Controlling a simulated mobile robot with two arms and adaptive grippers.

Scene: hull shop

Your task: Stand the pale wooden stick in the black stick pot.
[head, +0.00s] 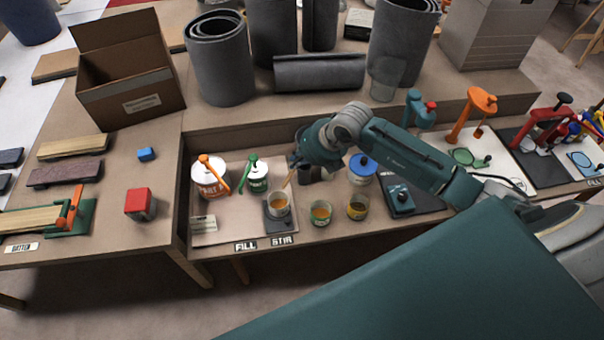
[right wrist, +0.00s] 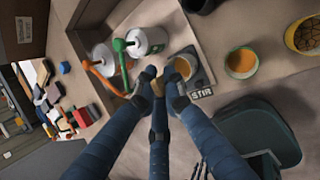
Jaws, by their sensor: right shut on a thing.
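The pale wooden stick (head: 288,181) is in my right gripper (head: 299,165), slanting down toward the cup (head: 278,205) on the dark STIR plate (head: 281,224). The cup holds orange-brown liquid. I cannot tell whether the stick's lower end is inside the cup or just above it. In the right wrist view the fingers of my right gripper (right wrist: 160,88) close around the stick, and the cup (right wrist: 182,68) is close beside the fingertips. The black stick pot cannot be made out with certainty; a dark shape beside the gripper is partly hidden. My left gripper is not in view.
Two cans, one with an orange pump (head: 211,180) and one with a green pump (head: 257,177), stand left of the cup. Two open cups (head: 320,212) (head: 358,207) and a blue-lidded can (head: 362,168) stand to the right. Grey rolls (head: 219,60) stand behind.

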